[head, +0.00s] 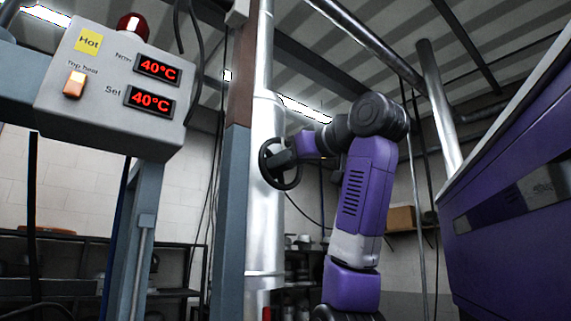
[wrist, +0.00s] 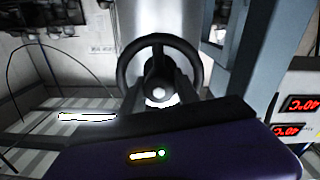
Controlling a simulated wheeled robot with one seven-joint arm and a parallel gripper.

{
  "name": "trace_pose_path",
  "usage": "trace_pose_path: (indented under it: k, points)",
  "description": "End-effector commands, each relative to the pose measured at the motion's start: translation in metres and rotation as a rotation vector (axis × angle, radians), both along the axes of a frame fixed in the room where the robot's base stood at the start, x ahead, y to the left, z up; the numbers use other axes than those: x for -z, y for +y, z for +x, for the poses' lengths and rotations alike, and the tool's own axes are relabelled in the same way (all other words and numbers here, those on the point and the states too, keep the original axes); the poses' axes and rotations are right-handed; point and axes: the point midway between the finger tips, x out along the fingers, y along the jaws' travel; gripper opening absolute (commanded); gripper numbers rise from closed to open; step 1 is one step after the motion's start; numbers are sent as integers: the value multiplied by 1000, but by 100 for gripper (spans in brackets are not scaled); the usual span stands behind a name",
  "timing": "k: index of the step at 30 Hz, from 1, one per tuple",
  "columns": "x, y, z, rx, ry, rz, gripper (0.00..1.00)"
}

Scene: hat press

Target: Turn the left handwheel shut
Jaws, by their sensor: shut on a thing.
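A black handwheel (head: 266,163) is mounted on a silver vertical pipe, right of a grey and brown post in the head view. In the wrist view the handwheel (wrist: 201,66) appears as a dark ring in front of the pipe. My gripper (head: 285,158) reaches the wheel from the right, at the end of my purple arm. In the wrist view the fingers of my gripper (wrist: 160,88) reach up inside the lower part of the ring. The gripper is shut on the wheel; the exact contact is dark and partly hidden.
A control box (head: 110,85) with two red displays reading 40°C and a lit orange switch hangs at left. The silver pipe (head: 264,225) and the post (head: 233,200) stand beside the wheel. Dark shelves (head: 60,260) stand behind.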

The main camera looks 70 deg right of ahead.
Motion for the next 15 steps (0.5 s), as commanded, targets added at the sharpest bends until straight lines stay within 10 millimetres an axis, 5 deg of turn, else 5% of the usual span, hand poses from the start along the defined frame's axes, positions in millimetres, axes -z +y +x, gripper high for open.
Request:
trace_pose_path:
  k: [15]
  points:
    - [3,-1,0,2,-37,78,0]
